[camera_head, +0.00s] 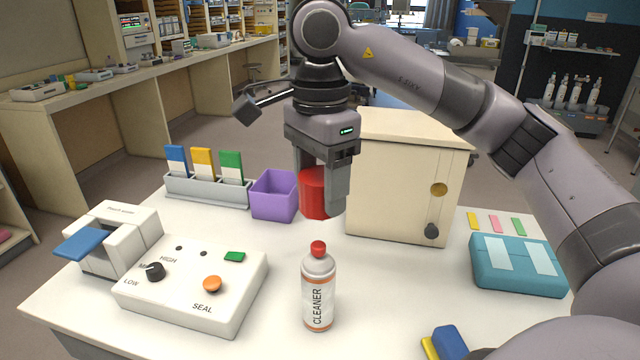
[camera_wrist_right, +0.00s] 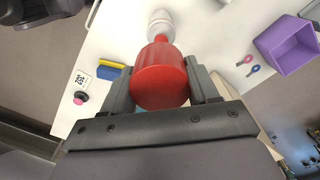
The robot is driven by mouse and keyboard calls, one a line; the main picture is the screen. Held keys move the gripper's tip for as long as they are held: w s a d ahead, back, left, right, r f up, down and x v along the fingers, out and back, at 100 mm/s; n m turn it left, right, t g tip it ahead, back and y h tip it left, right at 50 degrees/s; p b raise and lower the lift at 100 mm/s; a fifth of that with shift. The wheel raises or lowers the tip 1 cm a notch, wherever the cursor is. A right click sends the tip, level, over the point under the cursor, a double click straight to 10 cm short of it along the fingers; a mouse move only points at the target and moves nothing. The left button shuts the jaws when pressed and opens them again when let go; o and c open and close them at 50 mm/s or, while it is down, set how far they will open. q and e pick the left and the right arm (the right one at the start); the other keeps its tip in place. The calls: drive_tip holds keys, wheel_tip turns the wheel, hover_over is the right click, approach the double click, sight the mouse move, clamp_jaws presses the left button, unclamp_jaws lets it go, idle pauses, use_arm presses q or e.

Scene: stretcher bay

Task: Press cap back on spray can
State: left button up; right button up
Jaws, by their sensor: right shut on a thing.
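The spray can (camera_head: 319,301), white with orange bands and the word CLEANER, stands upright on the table, its small red nozzle (camera_head: 318,249) bare on top. My right gripper (camera_head: 320,192) is shut on the red cap (camera_head: 313,194), holding it behind the can and apart from it. One finger hides part of the cap in the head view. In the right wrist view the cap (camera_wrist_right: 160,76) sits between both fingers, with the white can (camera_wrist_right: 161,23) beyond it, partly covered. My left gripper is in neither view.
A purple bin (camera_head: 274,197) and a card rack (camera_head: 208,191) stand behind. The cream cabinet (camera_head: 397,200) is close to the gripper's right. A sealing control box (camera_head: 190,289) lies left of the can, a teal case (camera_head: 519,267) at right. The table around the can is clear.

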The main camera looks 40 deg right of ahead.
drive_tip(key=shift+w, duration=0.15)
drive_tip(key=b, duration=0.5)
hover_over(318, 244)
wheel_tip(318, 244, down, 5)
drive_tip(key=shift+r, duration=0.1)
drive_tip(key=shift+f, duration=0.4)
idle(0.6)
drive_tip(key=shift+f+b, duration=0.35)
drive_tip(key=shift+f, duration=0.05)
drive_tip(key=shift+f, duration=0.1)
idle(0.4)
drive_tip(key=shift+f+b, duration=0.7)
drive_tip(key=shift+f, duration=0.05)
drive_tip(key=shift+f, duration=0.35)
drive_tip(key=shift+f+b, duration=0.35)
drive_tip(key=shift+b, duration=0.2)
